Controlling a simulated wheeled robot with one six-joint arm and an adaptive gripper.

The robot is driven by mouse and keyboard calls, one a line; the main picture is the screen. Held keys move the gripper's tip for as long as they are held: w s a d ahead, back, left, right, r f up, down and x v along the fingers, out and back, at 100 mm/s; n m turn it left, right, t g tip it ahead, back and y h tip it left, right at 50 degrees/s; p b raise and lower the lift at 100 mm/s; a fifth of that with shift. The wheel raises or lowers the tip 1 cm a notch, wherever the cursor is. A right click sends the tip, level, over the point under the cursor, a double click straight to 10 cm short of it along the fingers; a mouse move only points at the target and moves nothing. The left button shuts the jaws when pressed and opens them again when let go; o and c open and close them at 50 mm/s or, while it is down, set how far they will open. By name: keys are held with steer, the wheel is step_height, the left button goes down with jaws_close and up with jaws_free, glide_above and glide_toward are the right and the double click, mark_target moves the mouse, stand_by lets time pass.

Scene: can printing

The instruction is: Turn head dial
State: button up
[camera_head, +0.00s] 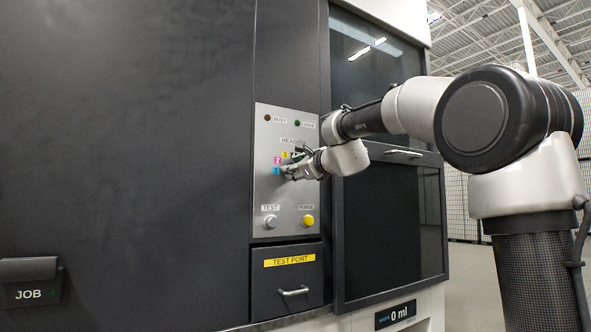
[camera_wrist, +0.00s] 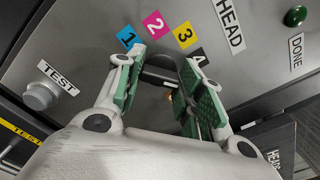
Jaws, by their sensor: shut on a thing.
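The head dial (camera_wrist: 160,72) is a dark knob on the grey control panel (camera_head: 266,215), seen between my fingers in the wrist view. Cyan 1 (camera_wrist: 126,38), magenta 2 (camera_wrist: 154,24), yellow 3 (camera_wrist: 184,35) and black 4 (camera_wrist: 200,58) labels curve around it under the HEAD label (camera_wrist: 230,24). My gripper (camera_wrist: 162,78) is shut on the dial, with a green-padded finger on each side; it also shows against the panel in the head view (camera_head: 288,171). My fingers hide much of the dial, and I cannot tell which number it points to.
The TEST button (camera_head: 270,221) and the yellow PURGE button (camera_head: 308,220) sit below the dial. The BUSY lamp (camera_head: 267,118) and green DONE lamp (camera_head: 297,123) are above. A TEST PORT drawer (camera_head: 272,278) is underneath. A dark windowed door (camera_head: 385,235) stands right of the panel.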

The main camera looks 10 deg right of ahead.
steer(key=shift+f+m, duration=0.15)
steer(key=shift+m, duration=0.55)
steer(key=o, duration=1)
steer(key=v, duration=1.2)
